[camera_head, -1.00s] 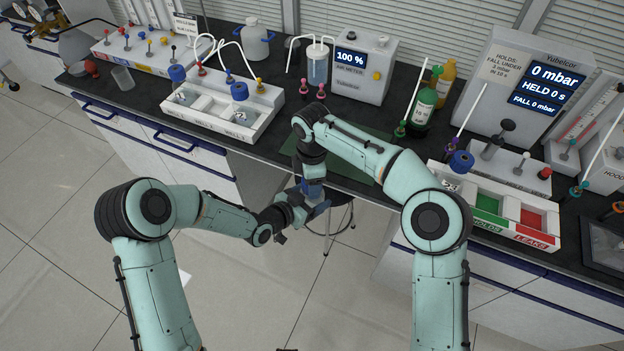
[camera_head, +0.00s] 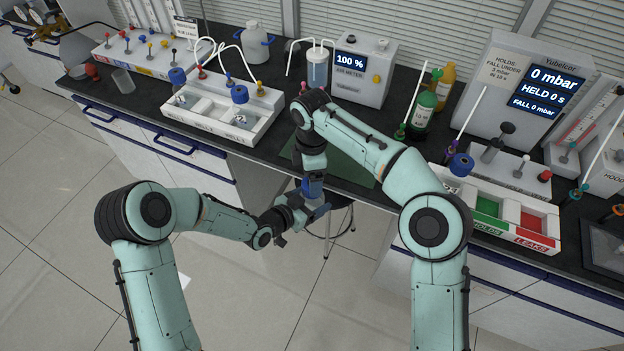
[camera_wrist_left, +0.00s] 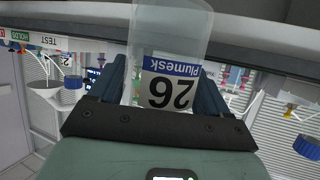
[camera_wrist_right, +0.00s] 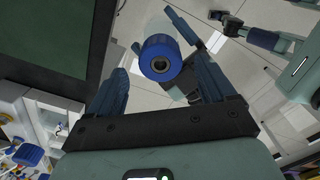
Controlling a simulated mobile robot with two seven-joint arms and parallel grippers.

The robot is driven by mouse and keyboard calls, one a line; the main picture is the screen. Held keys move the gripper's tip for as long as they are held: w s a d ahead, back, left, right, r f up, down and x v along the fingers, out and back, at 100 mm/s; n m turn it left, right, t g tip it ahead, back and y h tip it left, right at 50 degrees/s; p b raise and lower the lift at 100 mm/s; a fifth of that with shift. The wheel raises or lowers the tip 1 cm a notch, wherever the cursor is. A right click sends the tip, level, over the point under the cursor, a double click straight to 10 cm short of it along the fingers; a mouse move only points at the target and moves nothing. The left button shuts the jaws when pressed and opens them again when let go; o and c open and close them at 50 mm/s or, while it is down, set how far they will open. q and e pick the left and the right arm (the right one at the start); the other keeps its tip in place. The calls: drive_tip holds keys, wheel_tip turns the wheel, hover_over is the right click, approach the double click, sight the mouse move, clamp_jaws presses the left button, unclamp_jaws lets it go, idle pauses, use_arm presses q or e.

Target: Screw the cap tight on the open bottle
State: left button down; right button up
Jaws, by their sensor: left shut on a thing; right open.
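My left gripper (camera_wrist_left: 163,85) is shut on a clear bottle (camera_wrist_left: 168,35) with a label reading Plumesk 26. In the head view the left gripper (camera_head: 310,207) is in front of the bench edge. A blue cap (camera_wrist_right: 160,58) with a dark central hole shows in the right wrist view, at the held bottle. My right gripper (camera_wrist_right: 168,65) is open, with its fingers on either side of the cap and gaps visible. In the head view the right gripper (camera_head: 312,180) points down above the left one and hides much of the bottle. How far the cap is threaded cannot be seen.
A green mat (camera_head: 345,165) lies on the bench behind the grippers. The air meter (camera_head: 362,75) reads 100 %. A stool (camera_head: 340,215) is below.

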sight(312, 201)
drive_tip(key=shift+r, duration=0.1)
drive_tip(key=shift+c, duration=0.5)
drive_tip(key=shift+a+r+n, duration=0.1)
drive_tip(key=shift+r+n, duration=0.5)
drive_tip(key=shift+n, duration=0.5)
wheel_tip(312, 201, up, 2)
drive_tip(key=n, duration=0.4)
drive_tip(key=shift+r, duration=0.15)
drive_tip(key=shift+f, duration=4.05)
